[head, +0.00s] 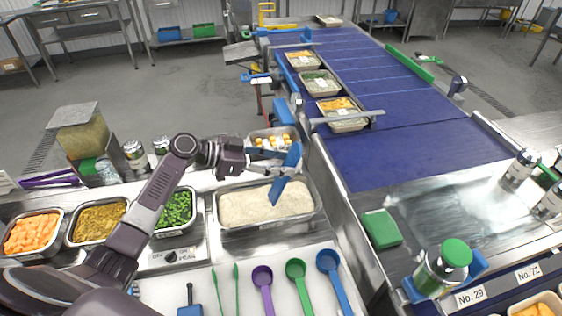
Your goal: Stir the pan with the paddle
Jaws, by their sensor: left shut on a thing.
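The steel pan (226,228) is filled nearly level with pale rice (266,203). It sits in the counter left of the conveyor. My left gripper (272,163) reaches in from the left over the pan's back edge. It is shut on the blue paddle (277,190). The paddle slants downward, its lower end over the rice near the pan's back. I cannot tell whether its tip touches the rice. The fingers partly hide where they grip it. My right gripper does not show.
Trays of peas (176,210), brown food (97,222) and orange cubes (33,233) lie left. A small tray (256,133) stands behind the pan. Scoops, including a purple one (262,277), lie in front. The blue conveyor (385,150) carries filled containers at right.

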